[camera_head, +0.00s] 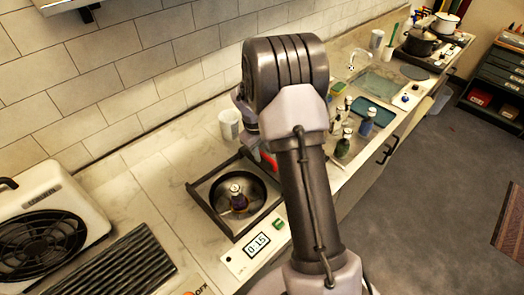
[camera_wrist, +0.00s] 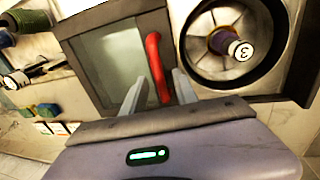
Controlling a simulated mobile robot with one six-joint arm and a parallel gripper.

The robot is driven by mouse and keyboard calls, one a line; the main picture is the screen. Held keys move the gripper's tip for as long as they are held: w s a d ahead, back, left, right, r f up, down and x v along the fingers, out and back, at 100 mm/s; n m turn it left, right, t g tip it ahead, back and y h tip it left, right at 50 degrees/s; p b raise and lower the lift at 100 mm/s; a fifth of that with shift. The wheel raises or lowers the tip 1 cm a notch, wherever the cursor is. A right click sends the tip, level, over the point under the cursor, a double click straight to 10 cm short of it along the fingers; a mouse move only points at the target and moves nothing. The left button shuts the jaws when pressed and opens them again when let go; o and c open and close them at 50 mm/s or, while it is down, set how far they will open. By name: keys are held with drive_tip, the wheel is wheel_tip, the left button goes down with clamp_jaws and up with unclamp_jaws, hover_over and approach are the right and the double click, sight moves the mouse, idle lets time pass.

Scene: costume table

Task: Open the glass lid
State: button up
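The glass lid (camera_wrist: 112,55) is a dark-framed clear pane with a curved red handle (camera_wrist: 155,62) along its right side in the wrist view. The round metal bowl (camera_wrist: 196,62) is directly to its right, uncovered, with a dark bottle (camera_wrist: 222,42) marked 3 standing in it. My gripper (camera_wrist: 158,76) is open, its two pale fingers either side of the handle's lower part, with visible gaps. In the head view the handle (camera_head: 268,160) shows just left of my arm, beside the bowl (camera_head: 258,190); my arm hides most of the lid.
A white cup (camera_head: 230,124) stands behind the bowl. A display panel reading 0:15 (camera_head: 258,245) is in front. Several bottles (camera_head: 343,143) stand right of my arm. A fan unit (camera_head: 42,235) and a ribbed black plate (camera_head: 115,268) are at left.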

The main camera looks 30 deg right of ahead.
drive_tip(key=a+r+p, duration=0.3)
drive_tip(key=r, duration=1.4)
drive_tip(key=shift+s+a+p, duration=0.2)
drive_tip(key=shift+s+p, duration=0.15)
drive_tip(key=shift+p, duration=0.05)
drive_tip(key=s+a+r+m+t+y+b, duration=0.2)
drive_tip(key=s+a+m+t+b, duration=0.1)
drive_tip(key=s+a+b, duration=0.7)
drive_tip(key=s+a+f+m+t+y+b, duration=0.1)
drive_tip(key=s+a+f+m+b, duration=0.1)
drive_tip(key=s+a, duration=0.3)
drive_tip(key=s+a+f+m+t+y+b, duration=0.1)
drive_tip(key=s+a+f+b, duration=0.2)
drive_tip(key=s+a, duration=0.3)
drive_tip(key=s+f, duration=0.1)
drive_tip(key=s, duration=0.3)
drive_tip(key=shift+m, duration=0.4)
